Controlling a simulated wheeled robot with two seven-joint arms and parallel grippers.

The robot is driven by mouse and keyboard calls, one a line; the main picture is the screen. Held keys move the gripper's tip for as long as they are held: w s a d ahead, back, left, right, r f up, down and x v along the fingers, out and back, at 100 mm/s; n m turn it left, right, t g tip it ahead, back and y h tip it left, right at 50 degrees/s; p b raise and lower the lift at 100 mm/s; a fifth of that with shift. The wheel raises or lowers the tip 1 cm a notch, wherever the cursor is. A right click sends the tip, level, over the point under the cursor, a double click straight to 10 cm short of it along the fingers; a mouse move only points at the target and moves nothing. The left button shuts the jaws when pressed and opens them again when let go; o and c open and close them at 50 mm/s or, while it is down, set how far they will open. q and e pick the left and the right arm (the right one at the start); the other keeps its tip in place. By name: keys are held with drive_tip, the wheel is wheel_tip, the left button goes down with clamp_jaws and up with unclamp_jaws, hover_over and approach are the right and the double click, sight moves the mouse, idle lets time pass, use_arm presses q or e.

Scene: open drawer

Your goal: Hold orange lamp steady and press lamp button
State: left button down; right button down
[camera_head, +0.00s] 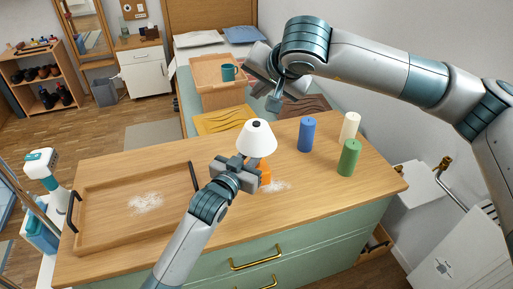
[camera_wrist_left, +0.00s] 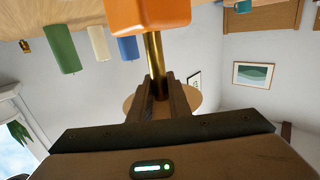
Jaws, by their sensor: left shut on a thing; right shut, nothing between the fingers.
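The lamp has a white shade (camera_head: 257,139) with a dark button (camera_head: 256,124) on top and an orange base (camera_head: 265,174). It stands upright on the wooden counter. My left gripper (camera_head: 243,168) is shut around the lamp's gold stem (camera_wrist_left: 153,58), between shade and base. The left wrist view is upside down, with the orange base (camera_wrist_left: 148,14) at the top and the shade's underside partly behind the fingers. My right gripper (camera_head: 273,104) is shut and empty, in the air above and to the right of the shade, apart from the button.
Blue (camera_head: 307,134), white (camera_head: 349,127) and green (camera_head: 349,158) cylinders stand right of the lamp. A wooden tray (camera_head: 95,190) with black handles and white powder lies at left. More powder lies beside the base. A bed with a tray and teal mug (camera_head: 228,72) is behind.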

use_arm(q)
drive_tip(key=c, duration=1.6)
unclamp_jaws()
drive_tip(key=shift+o, duration=0.2)
drive_tip(key=v, duration=1.2)
